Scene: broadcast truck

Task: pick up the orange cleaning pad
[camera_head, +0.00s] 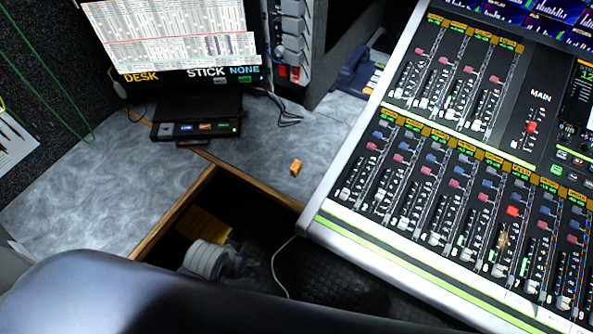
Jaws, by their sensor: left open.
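The orange cleaning pad (296,167) is a small orange block. It lies on the grey marbled desk top (262,138), near the wooden edge and left of the mixing console. My left gripper (248,262) is a dark shape at the end of a pale grey wrist, low in the dark gap in front of the desk. It is open and apart from the pad, below and left of it in the picture. Its fingers are hard to make out against the dark floor. My right gripper is not in view.
The mixing console (345,238) fills the right side. A monitor (180,40) stands at the back left, with a small black device (195,129) before it. A pale cable (275,265) hangs in the gap. The desk around the pad is clear.

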